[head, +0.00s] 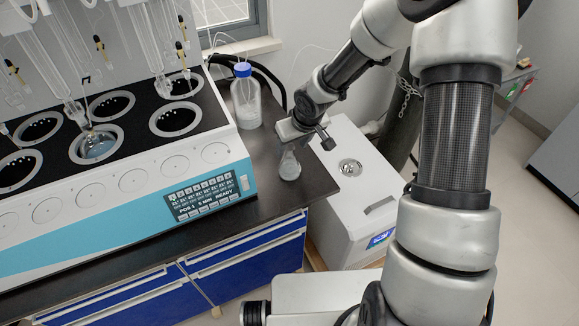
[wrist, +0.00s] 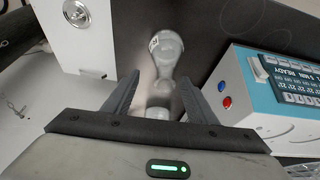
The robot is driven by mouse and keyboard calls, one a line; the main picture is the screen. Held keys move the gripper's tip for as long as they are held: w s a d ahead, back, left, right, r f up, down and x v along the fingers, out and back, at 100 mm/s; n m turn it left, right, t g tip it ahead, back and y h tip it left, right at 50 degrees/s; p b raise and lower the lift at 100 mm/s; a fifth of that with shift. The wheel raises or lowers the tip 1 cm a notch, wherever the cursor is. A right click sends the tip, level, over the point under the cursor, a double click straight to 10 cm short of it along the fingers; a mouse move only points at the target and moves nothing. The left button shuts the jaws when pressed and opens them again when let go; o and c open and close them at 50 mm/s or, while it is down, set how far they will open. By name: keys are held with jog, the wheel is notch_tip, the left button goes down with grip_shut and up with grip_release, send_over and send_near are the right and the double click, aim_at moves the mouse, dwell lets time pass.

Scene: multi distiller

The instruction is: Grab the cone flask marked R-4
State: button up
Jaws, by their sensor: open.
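A clear cone flask (head: 289,167) stands on the dark bench top near its right end, just right of the distiller. It also shows in the wrist view (wrist: 166,52), with its wide base away from me and its neck toward my gripper. My gripper (head: 292,137) is right at the flask's top in the head view. In the wrist view its two fingers (wrist: 157,88) are apart, with the flask's neck between them and a gap on each side. Another round flask (head: 97,146) sits in a distiller well.
The white and blue multi distiller (head: 128,184) fills the left of the bench, with glass tubes above its wells. A blue-capped bottle (head: 246,98) stands behind the cone flask. A white box unit (head: 350,185) stands right of the bench edge. Bare bench (head: 262,170) surrounds the flask.

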aim_at(290, 160)
jog(key=x, duration=0.4)
jog(key=shift+s+a+f+b, duration=0.15)
jog(key=shift+s+a+b, duration=0.05)
jog(key=shift+a+b, duration=0.2)
jog(key=shift+w+f, duration=0.25)
jog(key=shift+f, duration=0.25)
grip_shut()
